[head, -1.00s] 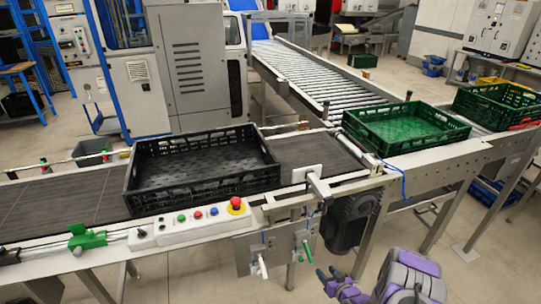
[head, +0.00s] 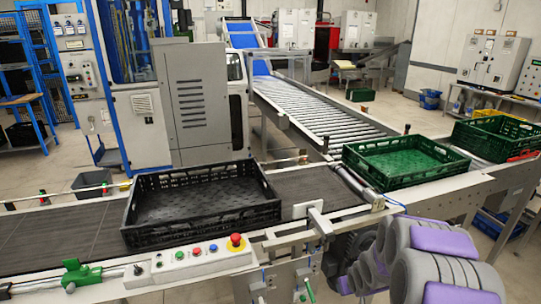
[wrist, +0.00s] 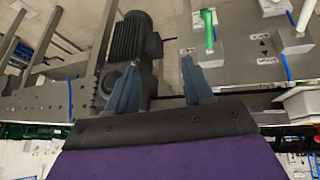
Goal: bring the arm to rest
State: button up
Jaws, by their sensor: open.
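My gripper (wrist: 160,82) shows in the wrist view with its two blue fingers apart and nothing between them. A dark motor (wrist: 133,42) under the conveyor appears behind and beside the left finger. In the head view my purple and grey arm is folded at the lower right, in front of the conveyor frame. The gripper's fingers cannot be made out clearly there. A black crate (head: 133,222) sits on the dark belt (head: 55,237), apart from my arm.
A green crate (head: 400,178) stands on the conveyor at the right, with another green crate (head: 500,140) beyond it. A control strip with a red emergency button (head: 236,241) lines the near edge. The roller conveyor (head: 315,105) behind is empty.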

jog(key=s+a+r+m+g+h, duration=0.1)
jog(key=s+a+r+g, duration=0.1)
jog(key=s+r, duration=0.6)
jog(key=s+a+r+g, duration=0.2)
jog(key=s+r, duration=0.3)
jog(key=s, duration=0.4)
jog(key=s+a+r+g, duration=0.2)
jog(key=s+a+r, duration=0.1)
jog(key=s, duration=0.8)
jog(key=s+a+r+m+g+y, duration=0.1)
jog(key=s+a+r+g, duration=0.1)
jog(key=s, duration=1)
notch_tip(320, 180, up, 2)
jog(key=shift+s+a+r, duration=0.1)
jog(key=shift+s+a, duration=0.15)
jog(key=shift+a, duration=0.65)
